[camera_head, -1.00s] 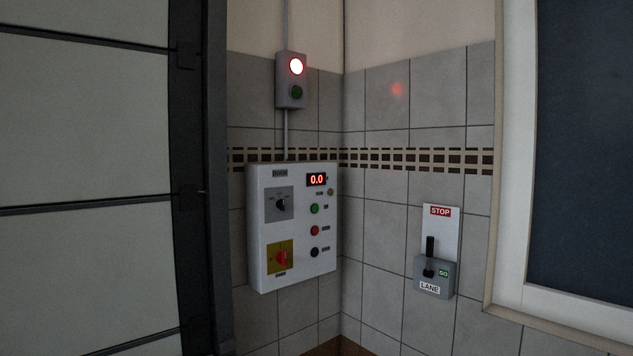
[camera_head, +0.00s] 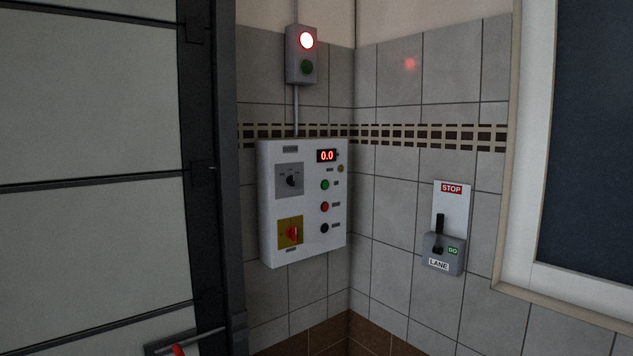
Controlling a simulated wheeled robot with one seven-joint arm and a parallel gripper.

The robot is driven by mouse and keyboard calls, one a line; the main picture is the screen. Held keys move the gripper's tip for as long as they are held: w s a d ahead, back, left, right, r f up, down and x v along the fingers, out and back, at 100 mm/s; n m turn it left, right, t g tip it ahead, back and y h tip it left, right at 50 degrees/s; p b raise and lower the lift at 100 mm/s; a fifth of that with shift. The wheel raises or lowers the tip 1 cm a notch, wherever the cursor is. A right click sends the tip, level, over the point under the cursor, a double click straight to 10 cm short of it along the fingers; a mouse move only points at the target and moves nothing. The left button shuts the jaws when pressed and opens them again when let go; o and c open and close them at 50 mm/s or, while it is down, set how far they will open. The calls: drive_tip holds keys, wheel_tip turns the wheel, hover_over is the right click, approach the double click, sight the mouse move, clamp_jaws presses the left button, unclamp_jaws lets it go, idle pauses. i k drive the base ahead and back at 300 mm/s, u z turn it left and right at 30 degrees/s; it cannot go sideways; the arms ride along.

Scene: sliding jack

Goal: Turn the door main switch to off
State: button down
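The door control box (camera_head: 272,236) is a white panel on the tiled wall, left of the corner. Its main switch (camera_head: 292,233) is a red rotary handle on a yellow plate at the lower left of the panel. The red handle stands about upright; the lettering around it is too small to read. Above it is a black rotary selector (camera_head: 291,181) on a grey plate. A red display reads 0.0 (camera_head: 327,156). Green, red and black buttons run down the right side. My gripper is not in view.
A signal box (camera_head: 301,55) above the panel shows a lit red lamp. A lane lever box (camera_head: 443,253) hangs on the right wall. A large panelled door (camera_head: 90,110) with a dark frame stands at left, with a red-tipped part (camera_head: 178,349) low down. A window is at right.

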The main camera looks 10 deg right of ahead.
sight(291, 231)
drive_tip(key=u, duration=0.25)
drive_tip(key=i, duration=1.3)
drive_tip(key=u, duration=0.45)
